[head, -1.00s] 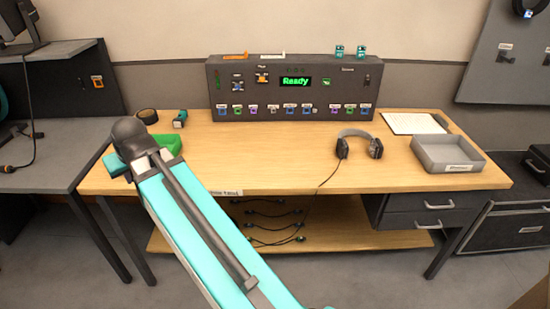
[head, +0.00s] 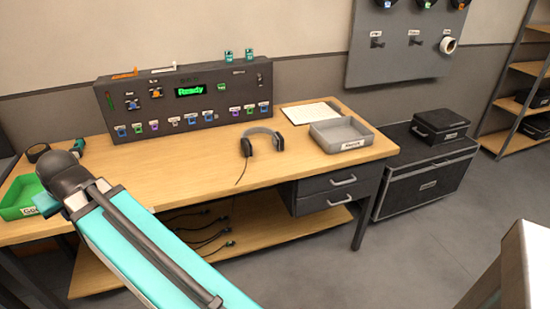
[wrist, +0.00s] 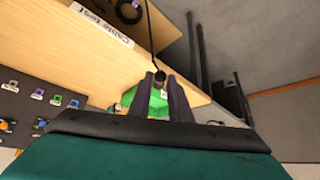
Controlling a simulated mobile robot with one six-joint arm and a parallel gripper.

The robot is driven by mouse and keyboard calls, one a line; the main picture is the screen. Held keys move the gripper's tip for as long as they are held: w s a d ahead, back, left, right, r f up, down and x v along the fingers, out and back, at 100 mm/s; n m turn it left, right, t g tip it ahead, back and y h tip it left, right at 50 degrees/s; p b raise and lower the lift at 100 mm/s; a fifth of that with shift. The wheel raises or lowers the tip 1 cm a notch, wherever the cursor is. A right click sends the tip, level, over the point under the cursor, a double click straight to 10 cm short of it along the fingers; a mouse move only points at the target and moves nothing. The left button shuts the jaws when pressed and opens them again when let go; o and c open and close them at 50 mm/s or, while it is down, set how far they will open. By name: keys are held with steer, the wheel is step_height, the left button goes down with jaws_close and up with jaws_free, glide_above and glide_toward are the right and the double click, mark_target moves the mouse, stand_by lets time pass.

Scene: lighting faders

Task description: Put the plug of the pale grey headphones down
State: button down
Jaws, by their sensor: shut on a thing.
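The grey headphones (head: 262,143) rest on the wooden desk, with a thin dark cable running from them to the desk's front edge. In the wrist view, my gripper (wrist: 160,82) is shut on a small dark plug (wrist: 159,76). A black cable (wrist: 149,35) runs from the plug to the top of the picture; where its far end goes is out of view. A green tray (wrist: 148,100) lies beyond the fingers. In the head view my arm hides the fingers and plug, near the left end of the desk beside the green tray (head: 25,198).
A dark panel (head: 228,80) with a green "Ready" display stands at the back of the desk (head: 205,160). A grey tray (head: 342,134) and white paper (head: 310,112) are at the right. Several cables lie on the lower shelf (head: 100,280). The desk's middle is clear.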

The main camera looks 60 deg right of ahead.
steer(key=s+d+f+m+h, duration=0.1)
steer(key=s+d+f+m, duration=0.1)
steer(key=d, duration=1.3)
steer(key=s+d+f+m+h, duration=0.1)
steer(key=s+d+f+m, duration=0.15)
steer(key=d, duration=1.15)
steer(key=s+d+f+m, duration=0.1)
steer(key=s+d, duration=0.4)
steer(key=d, duration=0.3)
steer(key=s+d+f+h, duration=0.1)
steer(key=s+d, duration=0.5)
steer(key=d, duration=0.2)
steer(key=s+d+f+m+g+h+b, duration=0.1)
steer(key=s+d, duration=0.4)
steer(key=d, duration=0.3)
steer(key=shift+s+m, duration=0.15)
steer(key=shift+m, duration=0.2)
steer(key=d, duration=0.5)
steer(key=d+f+p, duration=0.1)
steer(key=d, duration=0.4)
steer(key=s+d+p, duration=0.1)
steer(key=d, duration=0.5)
steer(key=shift+f, duration=0.3)
